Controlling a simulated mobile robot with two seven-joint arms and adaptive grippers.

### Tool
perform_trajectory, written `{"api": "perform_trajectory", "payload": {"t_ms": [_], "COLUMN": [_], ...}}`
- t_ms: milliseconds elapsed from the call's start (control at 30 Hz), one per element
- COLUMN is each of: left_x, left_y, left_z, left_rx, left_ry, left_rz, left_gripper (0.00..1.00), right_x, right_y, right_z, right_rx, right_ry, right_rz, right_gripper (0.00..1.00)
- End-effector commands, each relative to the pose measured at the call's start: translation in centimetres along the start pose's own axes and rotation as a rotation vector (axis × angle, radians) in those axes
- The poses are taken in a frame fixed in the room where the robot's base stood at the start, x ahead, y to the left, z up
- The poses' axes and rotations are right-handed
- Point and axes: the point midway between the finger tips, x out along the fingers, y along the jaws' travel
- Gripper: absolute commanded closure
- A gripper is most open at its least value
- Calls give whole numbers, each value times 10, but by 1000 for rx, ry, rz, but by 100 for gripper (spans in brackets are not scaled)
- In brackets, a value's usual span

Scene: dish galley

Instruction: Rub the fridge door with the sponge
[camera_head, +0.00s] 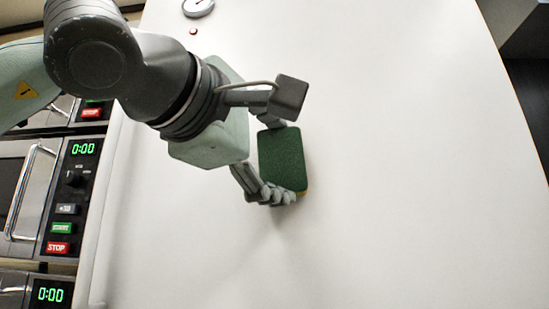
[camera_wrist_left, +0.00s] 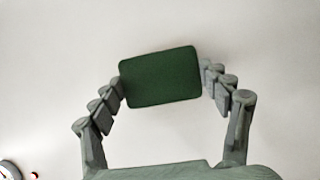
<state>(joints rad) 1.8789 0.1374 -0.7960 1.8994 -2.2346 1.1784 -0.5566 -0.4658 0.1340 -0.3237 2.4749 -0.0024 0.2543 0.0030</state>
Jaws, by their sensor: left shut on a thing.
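A sponge (camera_head: 282,160) with a dark green face and a thin yellow edge is in my left gripper (camera_head: 281,160). The gripper is shut on it, with one finger at each end, as the left wrist view also shows for the sponge (camera_wrist_left: 160,76) and the gripper (camera_wrist_left: 162,78). The sponge is over a large, plain white surface (camera_head: 420,150), which looks like the fridge door. It is at or very close to that surface; I cannot tell whether it touches. My right gripper is in neither view.
Several microwave ovens (camera_head: 66,180) with green displays stand along the left edge. A round dial gauge (camera_head: 198,6) and a small red dot (camera_head: 193,31) are on the white surface at the top. The white surface to the right of the sponge is clear.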

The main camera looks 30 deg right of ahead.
Motion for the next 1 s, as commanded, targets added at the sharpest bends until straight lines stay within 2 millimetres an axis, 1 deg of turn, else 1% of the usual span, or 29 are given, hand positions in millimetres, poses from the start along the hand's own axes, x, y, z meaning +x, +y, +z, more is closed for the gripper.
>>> {"api": "perform_trajectory", "payload": {"t_ms": [33,300,500,1000], "left_x": [-6,-31,-47,-54], "left_y": [-1,-1,-1,0], "left_z": [2,13,19,22], "left_rx": [3,3,3,2], "left_ry": [-1,-1,-1,0], "left_rz": [4,4,3,3], "left_gripper": [47,47,47,47], "right_x": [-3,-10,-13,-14], "right_y": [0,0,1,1], "right_z": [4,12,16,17], "right_rx": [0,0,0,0], "right_ry": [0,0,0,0], "right_rz": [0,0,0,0], "right_gripper": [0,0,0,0]}}
